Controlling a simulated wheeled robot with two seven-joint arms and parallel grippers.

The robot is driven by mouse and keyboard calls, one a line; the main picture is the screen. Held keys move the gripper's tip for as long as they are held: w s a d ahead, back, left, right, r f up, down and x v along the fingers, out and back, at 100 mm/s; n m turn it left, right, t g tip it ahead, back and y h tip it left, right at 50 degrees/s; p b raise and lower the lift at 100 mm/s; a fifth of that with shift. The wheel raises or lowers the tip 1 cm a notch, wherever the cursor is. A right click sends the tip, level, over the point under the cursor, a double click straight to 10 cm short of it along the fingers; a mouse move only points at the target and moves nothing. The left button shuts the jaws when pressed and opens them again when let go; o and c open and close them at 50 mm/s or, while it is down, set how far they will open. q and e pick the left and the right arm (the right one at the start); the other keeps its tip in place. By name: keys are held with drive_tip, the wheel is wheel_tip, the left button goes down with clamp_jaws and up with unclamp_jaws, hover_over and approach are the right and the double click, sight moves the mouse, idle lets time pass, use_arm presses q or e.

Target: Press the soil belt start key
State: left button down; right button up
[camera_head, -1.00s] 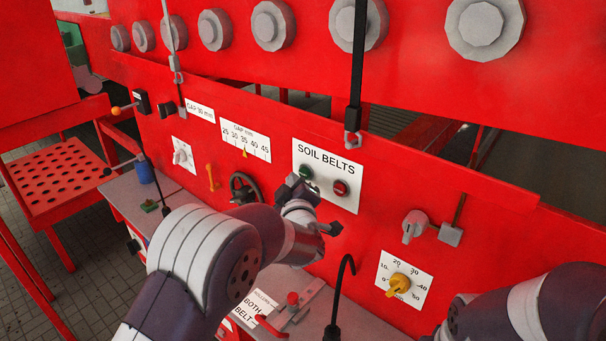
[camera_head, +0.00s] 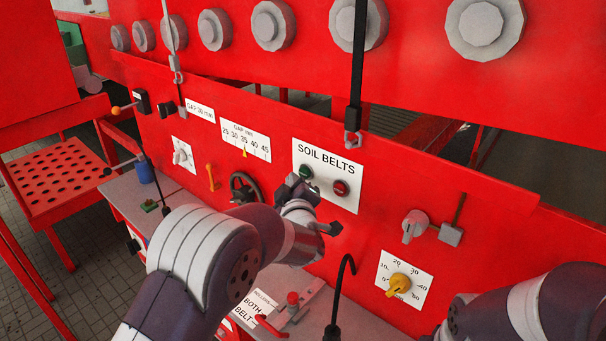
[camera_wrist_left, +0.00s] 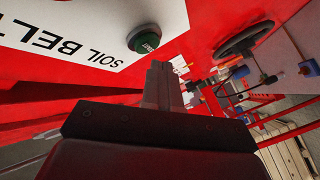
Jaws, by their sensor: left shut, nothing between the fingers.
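The white SOIL BELTS plate (camera_head: 327,197) is on the red panel in the head view. It carries a green key (camera_head: 306,172) on the left and a red key (camera_head: 341,188) on the right. My left gripper (camera_head: 291,184) is shut and empty, just below and left of the green key. In the left wrist view the green key (camera_wrist_left: 143,38) stands out from the plate (camera_wrist_left: 75,35). The shut fingers of my left gripper (camera_wrist_left: 158,72) end beside it, with a small gap showing. My right arm shows at the lower right of the head view, but its gripper is out of frame.
A black handwheel (camera_head: 243,187) and an orange lever (camera_head: 212,178) are left of my left gripper. A yellow dial (camera_head: 399,284) and a grey knob (camera_head: 413,225) are to the right. A black hooked rod (camera_head: 341,290) stands below. A black strap (camera_head: 356,70) hangs above the plate.

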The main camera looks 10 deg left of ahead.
use_arm(q)
drive_tip(key=shift+w, duration=0.1)
idle(0.7)
drive_tip(key=shift+w+d, duration=0.25)
drive_tip(key=shift+w, duration=0.05)
drive_tip(key=shift+w+d, duration=0.2)
drive_tip(key=shift+w, duration=0.1)
idle(0.9)
drive_tip(key=shift+s+b, duration=0.1)
drive_tip(key=shift+b, duration=0.2)
drive_tip(key=shift+s+a+b, duration=0.35)
drive_tip(key=shift+s+a, duration=0.1)
drive_tip(key=shift+s, duration=0.15)
